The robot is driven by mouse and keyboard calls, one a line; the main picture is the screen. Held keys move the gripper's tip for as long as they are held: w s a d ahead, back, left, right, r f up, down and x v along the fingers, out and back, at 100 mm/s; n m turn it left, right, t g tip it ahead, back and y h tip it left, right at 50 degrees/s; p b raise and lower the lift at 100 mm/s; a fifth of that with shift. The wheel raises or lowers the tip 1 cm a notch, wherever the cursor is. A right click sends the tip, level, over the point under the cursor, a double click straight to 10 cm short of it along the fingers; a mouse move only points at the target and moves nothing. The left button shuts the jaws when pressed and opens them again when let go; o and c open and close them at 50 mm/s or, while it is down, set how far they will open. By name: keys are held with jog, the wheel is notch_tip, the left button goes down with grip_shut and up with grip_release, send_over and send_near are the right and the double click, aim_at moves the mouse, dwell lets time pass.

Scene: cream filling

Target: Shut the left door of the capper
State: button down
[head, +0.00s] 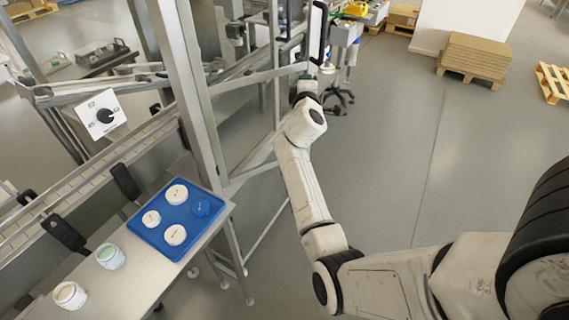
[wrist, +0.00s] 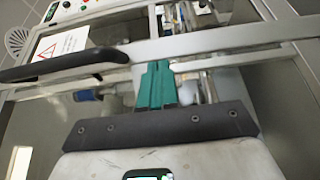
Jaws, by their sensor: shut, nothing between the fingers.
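The capper's metal frame (head: 190,90) stands left of my arm in the head view. A door with a pale metal rail (head: 262,76) juts out from it towards my wrist and appears to stand open. A black upright handle (head: 319,32) shows just beyond my wrist. In the wrist view, a black handle (wrist: 60,65) lies left of my gripper (wrist: 157,82), along a metal door rail (wrist: 225,42). The green fingers are together and empty, with their tips by the rail; I cannot tell if they touch it.
A blue tray (head: 147,233) with white lids and two jars (head: 110,257) (head: 69,295) stand on the bench at lower left. A control panel with a warning sign (wrist: 62,48) is at upper left in the wrist view. Floor right of my arm is clear, up to a pallet of boards (head: 476,56).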

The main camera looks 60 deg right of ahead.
jog(key=w+d+n+t+b, duration=0.1)
jog(key=w+d+b, duration=0.2)
jog(key=w, duration=0.5)
jog(key=w+d+n+t+y+b, duration=0.1)
jog(key=w+d+t+b, duration=0.1)
jog(key=w+b, duration=0.4)
jog(key=shift+w+d+y, duration=0.3)
jog(key=shift+w+d, duration=0.5)
jog(key=shift+w, duration=0.35)
